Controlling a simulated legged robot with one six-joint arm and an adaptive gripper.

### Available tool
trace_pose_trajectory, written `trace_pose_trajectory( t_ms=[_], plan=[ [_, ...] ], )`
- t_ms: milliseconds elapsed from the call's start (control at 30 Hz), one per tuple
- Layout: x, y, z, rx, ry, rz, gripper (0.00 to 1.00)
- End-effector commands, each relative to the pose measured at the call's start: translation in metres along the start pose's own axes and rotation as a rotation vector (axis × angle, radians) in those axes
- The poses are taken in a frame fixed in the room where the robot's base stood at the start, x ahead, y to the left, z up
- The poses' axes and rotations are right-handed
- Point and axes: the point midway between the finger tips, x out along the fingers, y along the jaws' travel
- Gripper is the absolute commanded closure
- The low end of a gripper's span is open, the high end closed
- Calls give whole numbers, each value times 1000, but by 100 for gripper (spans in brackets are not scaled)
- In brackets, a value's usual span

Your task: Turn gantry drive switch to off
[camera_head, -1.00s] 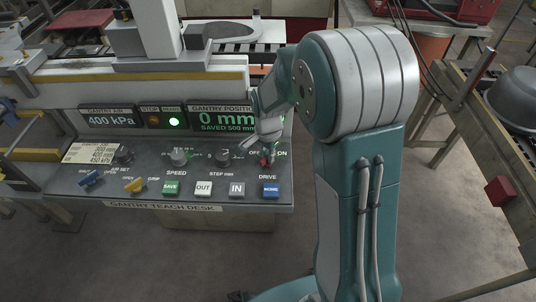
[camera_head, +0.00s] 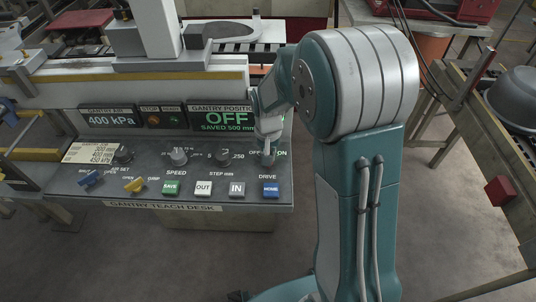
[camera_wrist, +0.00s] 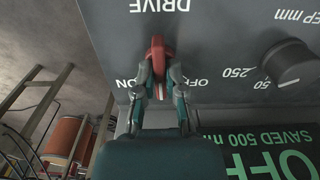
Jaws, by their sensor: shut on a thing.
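The red gantry drive switch (camera_wrist: 158,47) sits under the upside-down DRIVE label in the wrist view, with ON on the picture's left and OFF on its right. My gripper (camera_wrist: 160,76) has its two fingers closed around the switch, one on each side. In the head view my gripper (camera_head: 268,150) reaches down to the desk above the DRIVE label, hiding most of the switch. The gantry position display (camera_head: 224,118) reads OFF, with SAVED 500 mm below. The exact angle of the switch lever is hard to tell.
The step knob (camera_wrist: 289,63) is close beside the drive switch. A speed knob (camera_head: 178,157) and several other controls fill the teach desk (camera_head: 160,206).

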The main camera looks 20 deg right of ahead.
Motion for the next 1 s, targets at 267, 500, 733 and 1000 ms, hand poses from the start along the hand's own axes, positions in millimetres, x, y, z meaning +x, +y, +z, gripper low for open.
trace_pose_trajectory(
  t_ms=[267, 500, 733, 1000],
  plan=[
    [-1, -1, -2, -263, 9, -2, 100],
    [-1, -1, -3, -475, 10, -1, 100],
    [-1, -1, -3, -633, 11, 0, 100],
    [-2, -2, -3, -737, 12, 0, 100]
  ],
)
